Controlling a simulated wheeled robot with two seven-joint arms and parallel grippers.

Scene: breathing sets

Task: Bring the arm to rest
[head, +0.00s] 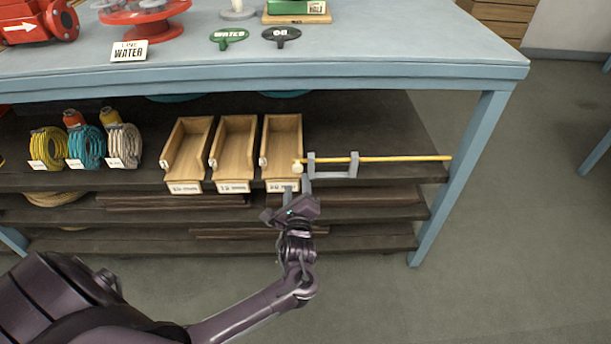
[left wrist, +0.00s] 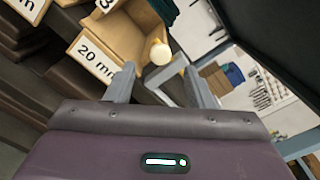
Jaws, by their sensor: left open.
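My left arm reaches in from the lower left of the head view. Its gripper (head: 297,190) is at the front of the shelf, just below the pale knob end of a yellow rod (head: 400,158). In the left wrist view the gripper (left wrist: 168,80) has its two fingers spread with nothing held between them. The rod's pale round end (left wrist: 160,52) shows just beyond the fingers. The rod lies across a grey cradle (head: 335,175) on the shelf. I cannot tell whether a finger touches the rod or cradle. My right gripper is not in view.
Wooden bins (head: 233,150) with labels stand left of the rod. Coils of hose (head: 87,145) lie further left. The blue-grey table top (head: 330,50) overhangs the shelf (head: 400,120), and a table leg (head: 460,180) stands at the right. The floor (head: 520,240) to the right is clear.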

